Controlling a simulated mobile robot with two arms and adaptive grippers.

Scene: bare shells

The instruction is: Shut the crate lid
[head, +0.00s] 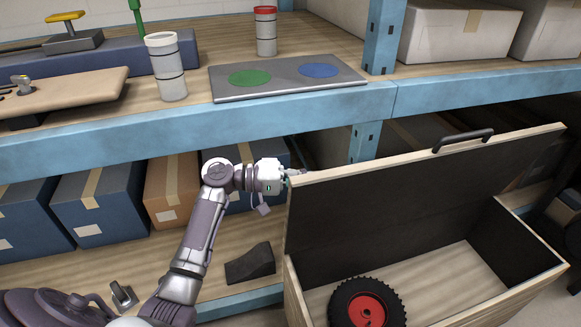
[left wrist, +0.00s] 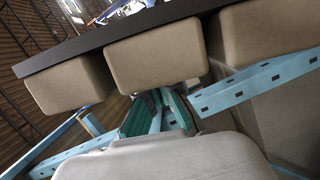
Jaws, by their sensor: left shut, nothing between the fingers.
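The wooden crate (head: 292,290) stands at the right of the head view, open at the top. Its lid (head: 400,205) is raised, with its dark inner face towards me and a black handle (head: 462,140) on its upper edge. A black wheel with a red hub (head: 368,308) lies inside. My left gripper (head: 297,172) is shut and empty, at the upper left corner of the lid. I cannot tell whether it touches the lid. In the left wrist view the crate cannot be made out with certainty. My right gripper is not in view.
A blue shelf beam (head: 200,125) runs above my left arm, and a blue post (head: 364,142) stands behind the lid. Blue boxes (head: 100,212) and a brown box (head: 172,188) stand at the left. A dark wedge (head: 250,264) lies on the lower board.

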